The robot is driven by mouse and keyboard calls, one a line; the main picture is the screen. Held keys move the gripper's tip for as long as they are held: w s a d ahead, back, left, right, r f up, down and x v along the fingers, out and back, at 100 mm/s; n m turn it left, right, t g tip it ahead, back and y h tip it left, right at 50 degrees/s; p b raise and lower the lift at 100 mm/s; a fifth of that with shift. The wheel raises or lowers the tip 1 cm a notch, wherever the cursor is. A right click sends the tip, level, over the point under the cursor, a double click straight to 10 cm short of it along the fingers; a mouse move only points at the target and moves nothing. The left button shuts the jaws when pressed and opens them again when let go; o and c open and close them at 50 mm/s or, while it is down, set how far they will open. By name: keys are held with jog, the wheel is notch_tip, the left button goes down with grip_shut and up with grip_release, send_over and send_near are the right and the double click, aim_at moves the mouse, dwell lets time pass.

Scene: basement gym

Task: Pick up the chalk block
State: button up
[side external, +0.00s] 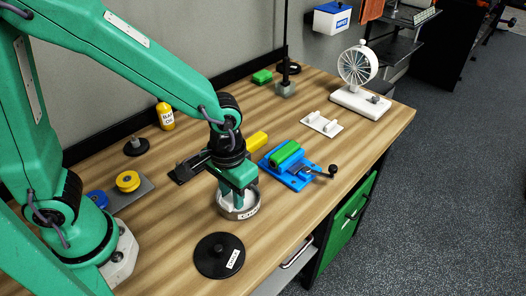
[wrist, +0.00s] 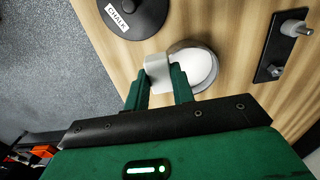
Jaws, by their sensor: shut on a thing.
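My gripper (wrist: 164,84) points down over a round metal dish (side external: 240,213) with a white inside, near the front of the bench. Its green fingers are shut on a pale chalk block (wrist: 157,66). In the wrist view the block overlaps the left part of the dish (wrist: 213,60). I cannot tell whether the block still touches the dish. A black round lid with a knob, labelled CHALK (side external: 218,257), lies on the wood beside the dish; it also shows in the wrist view (wrist: 130,15).
A yellow block (side external: 257,141) is behind my gripper. A black plate with pegs (wrist: 283,45) lies nearby. A yellow bottle (side external: 166,116) stands at the back.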

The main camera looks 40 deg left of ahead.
jog(key=shift+s+d+r, duration=0.7)
jog(key=shift+s+d, duration=0.1)
jog(key=shift+s, duration=0.1)
jog(key=shift+s+d+r, duration=0.7)
jog(key=shift+s+d, duration=0.05)
jog(key=shift+s, duration=0.1)
jog(key=o, duration=0.4)
jog(key=c, duration=0.3)
